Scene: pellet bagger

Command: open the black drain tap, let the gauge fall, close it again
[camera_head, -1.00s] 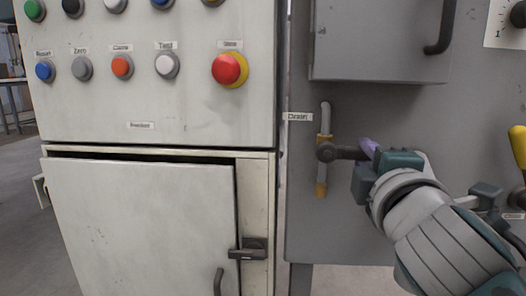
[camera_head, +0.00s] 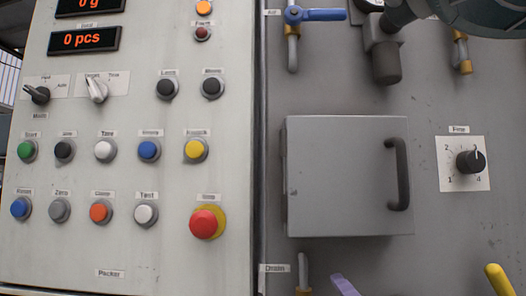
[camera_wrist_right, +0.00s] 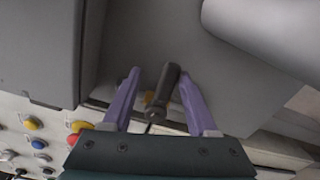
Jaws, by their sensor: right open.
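The black drain tap's handle (camera_wrist_right: 162,92) shows in the right wrist view, standing between the two purple fingers of my right gripper (camera_wrist_right: 158,77). The fingers are open, with a visible gap on the handle's left side. In the head view only the top of the drain pipe (camera_head: 303,268) and a purple fingertip of my right gripper (camera_head: 343,286) show at the bottom edge. The tap's handle is below that frame. A white dial edge (camera_head: 369,4) is cut off at the top, so I cannot read it. My left gripper is not in view.
A grey box (camera_head: 340,180) with a black handle (camera_head: 399,175) sits on the panel above the drain pipe. A blue-handled valve (camera_head: 314,14) is at the top and a yellow handle (camera_head: 499,281) at lower right. A button panel (camera_head: 130,240) fills the left.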

